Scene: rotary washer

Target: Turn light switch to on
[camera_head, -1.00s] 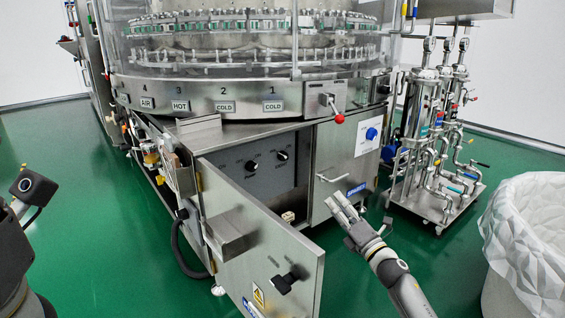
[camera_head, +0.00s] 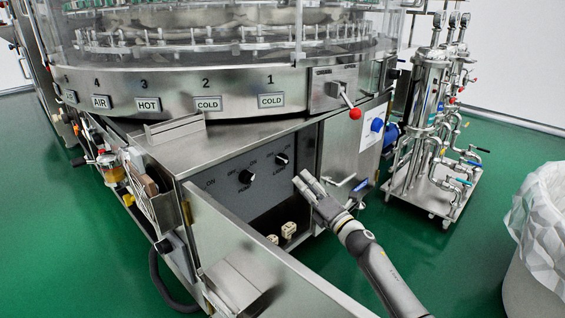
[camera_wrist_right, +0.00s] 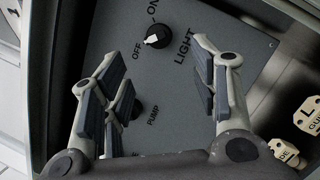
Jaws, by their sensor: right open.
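The light switch (camera_head: 282,159) is a black rotary knob at the upper right of a grey panel (camera_head: 225,200) in the open cabinet. In the right wrist view the light switch (camera_wrist_right: 158,37) has a white pointer towards OFF, with ON above and LIGHT beside it. My right gripper (camera_head: 304,182) is in front of the panel, just right of and below the switch. In the wrist view its open fingers (camera_wrist_right: 158,68) straddle the space below the switch, touching nothing visible. My left gripper is out of view.
A similar pump knob (camera_head: 246,177) sits lower left on the panel and is partly hidden by a finger in the wrist view. The open cabinet door (camera_head: 255,245) stands in front. A lined bin (camera_head: 540,220) is at right.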

